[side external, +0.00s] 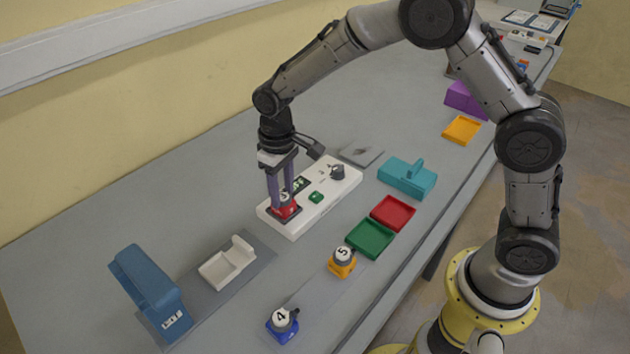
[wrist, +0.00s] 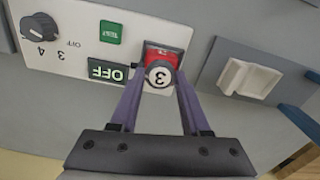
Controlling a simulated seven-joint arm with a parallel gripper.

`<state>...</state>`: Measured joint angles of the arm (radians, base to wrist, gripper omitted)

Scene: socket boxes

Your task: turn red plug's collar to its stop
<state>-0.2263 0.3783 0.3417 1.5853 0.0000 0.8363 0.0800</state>
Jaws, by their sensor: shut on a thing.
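The red plug (side external: 284,212) sits at the near left end of the white socket box (side external: 327,205). In the wrist view the red plug (wrist: 160,58) has a round white cap marked 3, and a dark frame surrounds its base. My gripper (side external: 283,199) points down over the plug, its purple fingers shut on the plug's upper part. In the wrist view my gripper (wrist: 159,82) has one finger on each side of the white cap. The fingers hide part of the collar, so its turn angle cannot be told.
The box also carries a green TEST button (wrist: 111,32), a display reading OFF (wrist: 107,72) and a dark knob (wrist: 38,27). A yellow plug (side external: 342,262) marked 5 and a blue plug (side external: 282,325) marked 4 stand nearby. Green (side external: 369,239) and red (side external: 393,212) trays lie right.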

